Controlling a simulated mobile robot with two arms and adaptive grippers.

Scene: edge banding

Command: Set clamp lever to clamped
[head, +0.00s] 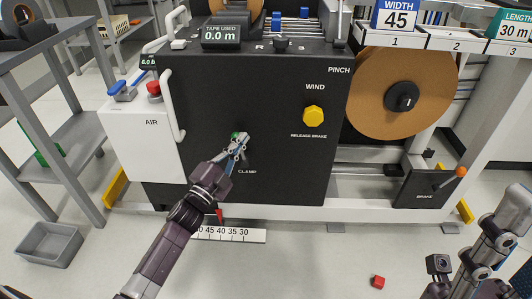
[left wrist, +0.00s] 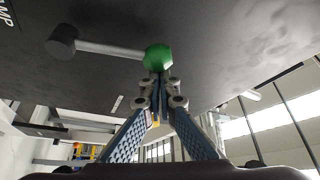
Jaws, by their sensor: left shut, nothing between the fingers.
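The clamp lever has a green knob (head: 236,135) on the black front panel, above the CLAMP label (head: 247,171). In the left wrist view the green knob (left wrist: 158,57) sits at the end of a grey rod (left wrist: 110,48), which runs left to a dark round pivot (left wrist: 62,40). My left gripper (head: 238,147) is shut and empty, with its fingertips (left wrist: 160,88) right at the knob. I cannot tell whether they touch it. The gripper hides most of the rod in the head view. My right arm shows at the lower right, without its fingers.
The panel also carries a yellow wind knob (head: 314,116) and a white handle (head: 172,105) at its left edge. A brake lever with an orange knob (head: 460,172) stands at right.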

